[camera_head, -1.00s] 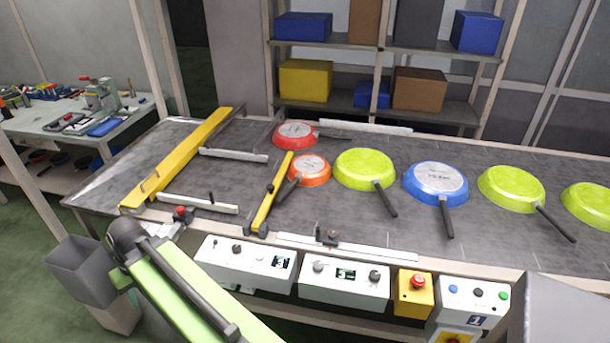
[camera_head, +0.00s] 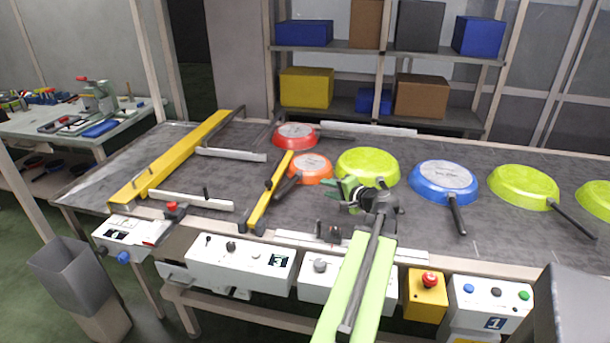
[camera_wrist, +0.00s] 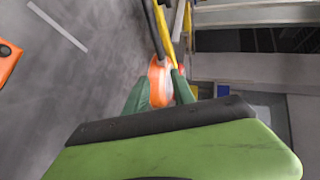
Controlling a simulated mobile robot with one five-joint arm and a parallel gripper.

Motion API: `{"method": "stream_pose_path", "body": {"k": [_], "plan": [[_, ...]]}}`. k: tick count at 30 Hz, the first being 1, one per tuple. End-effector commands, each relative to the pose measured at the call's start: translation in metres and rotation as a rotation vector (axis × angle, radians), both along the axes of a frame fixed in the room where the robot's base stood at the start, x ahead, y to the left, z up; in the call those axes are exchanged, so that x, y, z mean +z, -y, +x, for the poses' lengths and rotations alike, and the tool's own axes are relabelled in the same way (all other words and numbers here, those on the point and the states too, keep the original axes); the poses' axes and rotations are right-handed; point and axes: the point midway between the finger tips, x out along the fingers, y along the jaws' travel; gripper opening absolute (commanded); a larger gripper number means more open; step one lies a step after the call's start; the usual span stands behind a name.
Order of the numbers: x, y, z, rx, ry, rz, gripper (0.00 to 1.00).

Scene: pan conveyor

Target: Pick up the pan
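Several pans lie upside down on the dark conveyor (camera_head: 400,212). A red pan (camera_head: 294,137) is at the back. In front of it is a smaller orange pan (camera_head: 310,168), its dark handle toward the yellow bar. A lime green pan (camera_head: 368,167), a blue pan (camera_head: 445,186) and another green pan (camera_head: 523,187) lie to the right. My gripper (camera_head: 338,190) is above the conveyor, in front of the first green pan and partly hiding it. In the wrist view its green fingers (camera_wrist: 160,95) are apart, with an orange pan (camera_wrist: 158,82) visible between and beyond them.
A long yellow rail (camera_head: 175,158) and a short yellow bar (camera_head: 268,195) stand left of the pans. White control boxes (camera_head: 240,265) and a yellow emergency stop box (camera_head: 427,297) line the front edge. A shelf (camera_head: 345,48) with boxes stands behind. The conveyor's left part has bare room.

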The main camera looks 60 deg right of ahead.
Motion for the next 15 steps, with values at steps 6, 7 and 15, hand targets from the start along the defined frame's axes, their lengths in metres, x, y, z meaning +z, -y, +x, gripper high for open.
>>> {"method": "stream_pose_path", "body": {"k": [6, 7, 15], "plan": [[-0.013, 0.011, 0.027, 0.005, -0.001, 0.000, 0.30], [-0.016, 0.014, 0.034, 0.004, -0.001, 0.000, 0.30], [-0.036, 0.037, 0.091, 0.004, -0.002, 0.000, 0.30]]}}
